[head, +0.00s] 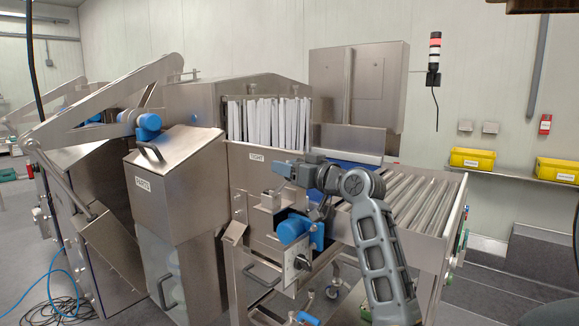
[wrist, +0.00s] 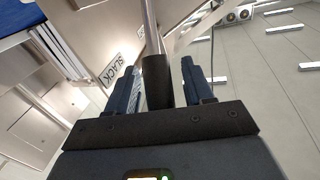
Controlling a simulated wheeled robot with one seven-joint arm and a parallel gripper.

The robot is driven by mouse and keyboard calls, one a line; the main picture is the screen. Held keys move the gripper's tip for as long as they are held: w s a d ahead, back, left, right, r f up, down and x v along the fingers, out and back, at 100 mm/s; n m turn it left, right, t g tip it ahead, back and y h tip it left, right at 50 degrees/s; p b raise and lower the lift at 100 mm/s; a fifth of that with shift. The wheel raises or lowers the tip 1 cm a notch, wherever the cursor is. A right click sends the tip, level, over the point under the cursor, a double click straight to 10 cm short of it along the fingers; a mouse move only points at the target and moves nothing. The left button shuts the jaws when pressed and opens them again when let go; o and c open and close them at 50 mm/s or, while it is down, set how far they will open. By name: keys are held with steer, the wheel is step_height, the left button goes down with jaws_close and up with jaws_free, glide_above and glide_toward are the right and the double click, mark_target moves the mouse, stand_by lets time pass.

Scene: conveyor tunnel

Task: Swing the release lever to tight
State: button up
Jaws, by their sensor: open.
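The release lever (wrist: 157,80) shows in the wrist view as a thin metal rod with a black grip. My gripper (wrist: 158,68) is open, with one dark finger on each side of the black grip. Gaps show between the grip and both fingers. A SLACK label (wrist: 112,71) is on the metal panel just left of the lever. In the head view, my gripper (head: 285,171) is at the steel conveyor housing, below a label that appears to read TIGHT (head: 256,157). I cannot make out the lever there.
A roller conveyor (head: 415,200) runs behind and right of my arm. White strip curtains (head: 265,122) hang in the tunnel mouth. A blue motor (head: 293,229) sits below my gripper. Yellow bins (head: 472,159) stand on a shelf at the right wall. A blue cable lies on the left floor.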

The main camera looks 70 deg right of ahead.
steer(key=shift+c, duration=0.5)
jaws_close()
